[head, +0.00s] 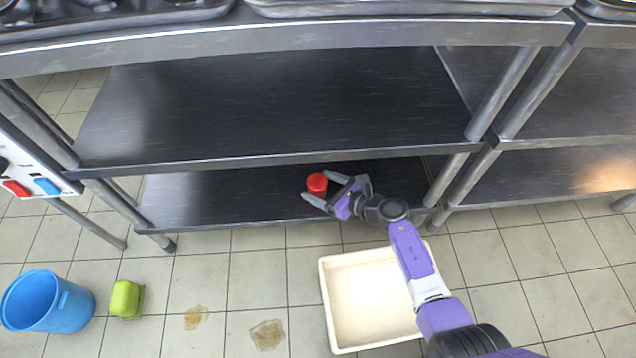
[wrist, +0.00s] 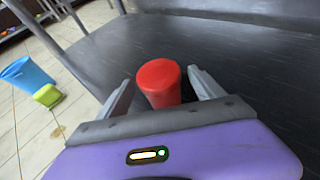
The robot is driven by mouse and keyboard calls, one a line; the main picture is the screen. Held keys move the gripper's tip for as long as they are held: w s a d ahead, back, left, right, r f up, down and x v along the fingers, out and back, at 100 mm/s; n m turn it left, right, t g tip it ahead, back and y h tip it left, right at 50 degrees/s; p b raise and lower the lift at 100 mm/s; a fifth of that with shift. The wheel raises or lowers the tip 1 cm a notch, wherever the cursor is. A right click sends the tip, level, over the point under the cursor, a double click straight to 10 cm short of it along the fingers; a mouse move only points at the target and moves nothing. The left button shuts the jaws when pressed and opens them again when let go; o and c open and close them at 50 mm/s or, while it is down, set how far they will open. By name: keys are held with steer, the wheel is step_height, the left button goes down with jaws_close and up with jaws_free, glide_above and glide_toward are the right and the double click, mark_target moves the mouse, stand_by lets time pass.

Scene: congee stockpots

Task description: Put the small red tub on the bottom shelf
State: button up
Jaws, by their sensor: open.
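The small red tub (head: 317,183) is at the bottom shelf (head: 232,197), near its front edge. It also shows in the wrist view (wrist: 159,83), upright between my gripper's two fingers. My gripper (head: 316,187) is open around the tub, with a visible gap to the finger on the right; it also shows in the wrist view (wrist: 157,88). In the wrist view the tub's base is partly hidden by the gripper body. I cannot tell for certain whether the tub's base rests on the shelf.
The middle shelf (head: 280,100) hangs above the bottom one and is bare. A cream tray (head: 350,300) lies on the floor under my arm. Brown stains (head: 268,335) mark the tiles.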

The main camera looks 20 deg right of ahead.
steer(key=p+v, duration=0.4)
steer(key=v, duration=0.6)
steer(key=shift+s+d+r, duration=0.15)
steer(key=shift+s+d, duration=0.05)
steer(key=shift+s, duration=0.1)
steer(key=s+a+r+m+t+h, duration=0.1)
steer(key=s+a+r+m+t, duration=0.25)
steer(key=s+r+m, duration=0.4)
steer(key=s+a+r+m+t+h, duration=0.1)
steer(key=s+a+r+m+t, duration=0.1)
steer(key=s+a+r+m, duration=0.5)
steer(key=s+d+r+m+g+h, duration=0.1)
steer(key=s+d+r+m+h, duration=0.1)
steer(key=s+r+m, duration=0.4)
steer(key=s+d+r+m+g+h, duration=0.1)
steer(key=s+d+r+m+h, duration=0.1)
steer(key=s+r+m, duration=0.5)
steer(key=s+d+m, duration=0.1)
steer(key=s+m, duration=0.5)
steer(key=m, duration=0.8)
steer(key=shift+d+g, duration=0.2)
steer(key=shift+g, duration=0.15)
steer(key=shift+s+r, duration=0.1)
